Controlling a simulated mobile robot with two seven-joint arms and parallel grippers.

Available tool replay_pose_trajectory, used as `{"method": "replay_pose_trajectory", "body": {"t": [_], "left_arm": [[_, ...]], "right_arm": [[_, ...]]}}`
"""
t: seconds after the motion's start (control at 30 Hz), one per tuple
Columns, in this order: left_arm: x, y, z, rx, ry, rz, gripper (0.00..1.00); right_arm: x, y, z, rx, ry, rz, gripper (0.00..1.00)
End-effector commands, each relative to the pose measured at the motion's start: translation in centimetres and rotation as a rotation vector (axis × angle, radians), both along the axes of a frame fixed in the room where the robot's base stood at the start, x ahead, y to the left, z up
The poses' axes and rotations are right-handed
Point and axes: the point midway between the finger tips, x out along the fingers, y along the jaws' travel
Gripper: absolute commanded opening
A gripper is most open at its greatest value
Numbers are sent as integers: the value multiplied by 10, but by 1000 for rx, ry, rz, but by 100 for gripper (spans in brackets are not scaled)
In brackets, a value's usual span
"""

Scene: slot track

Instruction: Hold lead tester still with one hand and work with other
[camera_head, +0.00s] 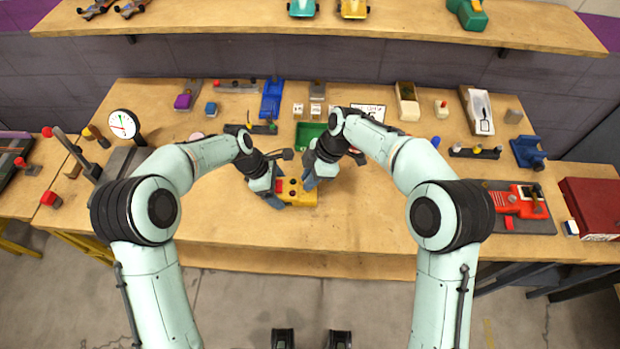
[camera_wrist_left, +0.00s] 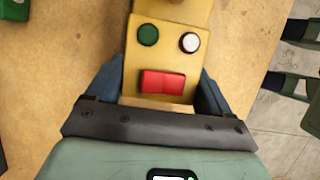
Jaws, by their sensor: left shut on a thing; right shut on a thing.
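The lead tester appears to be the yellow box (camera_head: 297,199) near the front middle of the bench. In the left wrist view the yellow box (camera_wrist_left: 130,65) has a red rocker switch (camera_wrist_left: 162,82), a green button (camera_wrist_left: 148,36) and a white button (camera_wrist_left: 190,42). My left gripper (camera_head: 273,192) is shut on its left end, one finger on each side (camera_wrist_left: 155,95). My right gripper (camera_head: 311,181) is at the right end of the box, jaws shut; what is between them is hidden.
A green tray (camera_head: 309,134) lies just behind the grippers. A dial gauge (camera_head: 124,124) stands at left, a red device (camera_head: 518,200) on a dark mat and a red box (camera_head: 597,207) at right. Several small parts line the back. Bare bench lies left and right of the tester.

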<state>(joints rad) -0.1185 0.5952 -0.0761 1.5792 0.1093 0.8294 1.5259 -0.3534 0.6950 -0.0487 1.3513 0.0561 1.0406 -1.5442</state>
Motion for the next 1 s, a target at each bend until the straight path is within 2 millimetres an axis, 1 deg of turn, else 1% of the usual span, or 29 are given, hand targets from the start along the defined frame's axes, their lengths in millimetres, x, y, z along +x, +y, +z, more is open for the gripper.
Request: {"method": "replay_pose_trajectory", "body": {"t": [1.0], "left_arm": [[0, 0, 0, 0, 1, 0, 54]], "right_arm": [[0, 0, 30, -1, 1, 0, 0]]}}
